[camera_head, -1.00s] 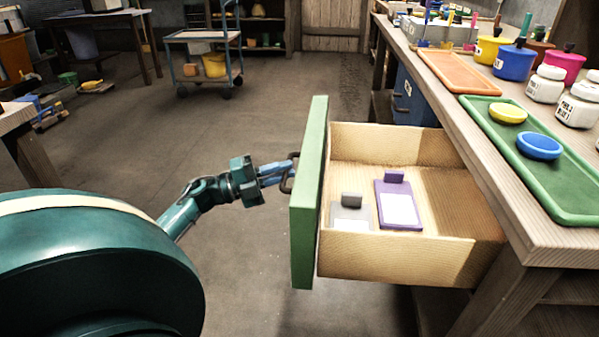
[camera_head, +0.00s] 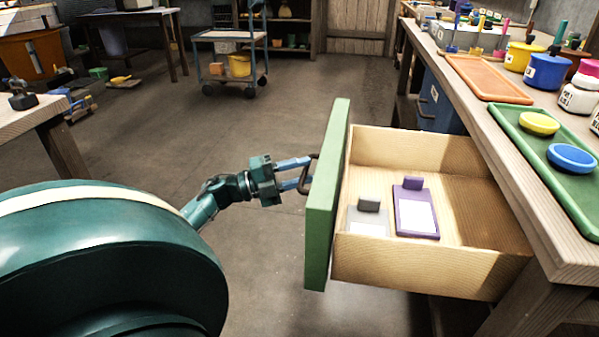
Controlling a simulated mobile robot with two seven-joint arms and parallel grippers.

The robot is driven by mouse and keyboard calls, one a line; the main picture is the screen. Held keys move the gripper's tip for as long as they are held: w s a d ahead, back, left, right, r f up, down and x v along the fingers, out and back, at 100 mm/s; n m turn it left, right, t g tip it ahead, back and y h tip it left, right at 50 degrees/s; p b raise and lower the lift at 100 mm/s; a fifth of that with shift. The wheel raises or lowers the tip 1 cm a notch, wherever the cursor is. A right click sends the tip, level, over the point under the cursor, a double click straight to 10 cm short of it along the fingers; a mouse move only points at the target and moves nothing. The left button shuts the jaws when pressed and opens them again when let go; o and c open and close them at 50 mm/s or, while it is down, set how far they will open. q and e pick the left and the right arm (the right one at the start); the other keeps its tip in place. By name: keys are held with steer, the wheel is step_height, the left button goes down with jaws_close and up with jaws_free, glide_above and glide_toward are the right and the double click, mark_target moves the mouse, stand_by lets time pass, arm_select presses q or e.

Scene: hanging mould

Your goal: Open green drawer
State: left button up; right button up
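The green drawer (camera_head: 328,205) is pulled well out from under the workbench, and its wooden inside shows. A dark handle (camera_head: 309,172) sits on the outer side of its green front. My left gripper (camera_head: 300,173) is at this handle, with its two blue fingers spread apart. The fingertips reach close to the handle; I cannot tell whether they touch it. My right gripper is not in view.
A purple clipboard (camera_head: 415,212) and a grey one (camera_head: 368,217) lie in the drawer. The workbench (camera_head: 560,245) stands at right, with a blue drawer (camera_head: 438,100) farther back. A trolley (camera_head: 229,62) stands behind. The floor left of the drawer is clear.

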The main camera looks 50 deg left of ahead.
arm_select(q)
steer(key=p+v, duration=0.2)
steer(key=v, duration=1.1)
steer(key=shift+a, duration=0.1)
